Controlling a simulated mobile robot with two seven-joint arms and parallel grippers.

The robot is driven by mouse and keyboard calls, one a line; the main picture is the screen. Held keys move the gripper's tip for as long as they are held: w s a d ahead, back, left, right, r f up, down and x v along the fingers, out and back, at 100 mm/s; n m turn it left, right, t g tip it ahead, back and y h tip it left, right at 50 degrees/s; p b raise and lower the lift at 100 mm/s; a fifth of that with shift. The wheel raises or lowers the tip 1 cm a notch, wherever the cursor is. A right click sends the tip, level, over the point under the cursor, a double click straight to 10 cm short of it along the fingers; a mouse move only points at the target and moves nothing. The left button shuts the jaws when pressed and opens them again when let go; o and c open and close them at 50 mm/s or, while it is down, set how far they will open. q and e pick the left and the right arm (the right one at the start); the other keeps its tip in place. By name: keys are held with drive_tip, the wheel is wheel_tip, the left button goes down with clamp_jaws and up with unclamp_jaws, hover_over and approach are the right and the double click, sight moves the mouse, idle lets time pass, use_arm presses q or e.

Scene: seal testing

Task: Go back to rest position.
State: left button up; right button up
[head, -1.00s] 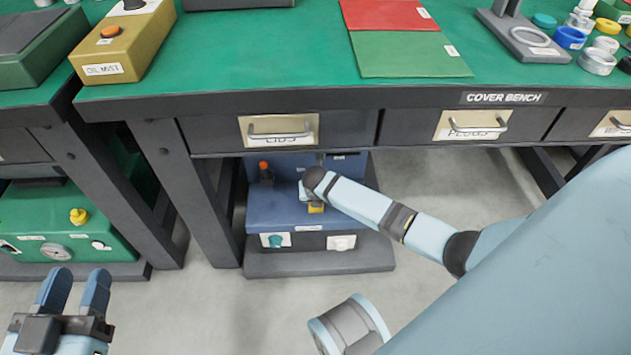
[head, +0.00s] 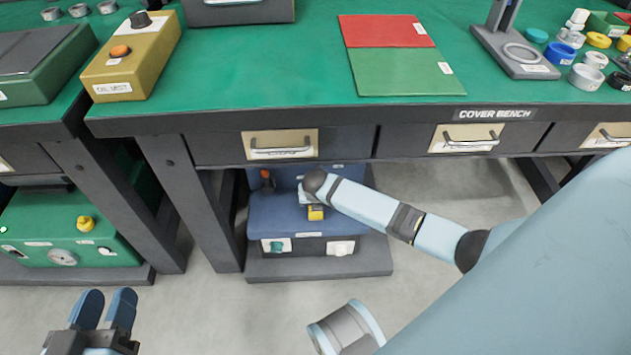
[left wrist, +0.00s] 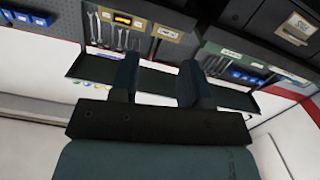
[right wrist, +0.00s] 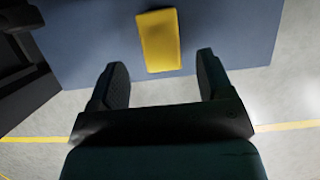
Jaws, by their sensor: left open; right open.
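My left gripper (head: 105,311) is open and empty, low at the left of the head view, over the floor in front of the benches. In the left wrist view its two fingers (left wrist: 160,80) stand apart with nothing between them. My right arm reaches under the cover bench (head: 495,113) toward a blue machine (head: 300,222). In the right wrist view the right gripper (right wrist: 163,82) is open, with a yellow block (right wrist: 159,40) on the blue surface just beyond the fingertips. The yellow block (head: 316,213) also shows in the head view. Nothing shows between the right fingers.
A green machine (head: 60,235) stands under the left bench. The bench legs (head: 205,205) and drawers (head: 281,145) are close around my right arm. Red and green mats (head: 405,70) lie on the bench top. The floor (head: 220,320) in front is clear.

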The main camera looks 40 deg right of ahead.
drive_tip(key=shift+v, duration=0.85)
use_arm(q)
drive_tip(key=shift+s+d+f+n+g, duration=0.1)
drive_tip(key=shift+s+d+n+g, duration=0.05)
drive_tip(key=shift+s+n+g, duration=0.15)
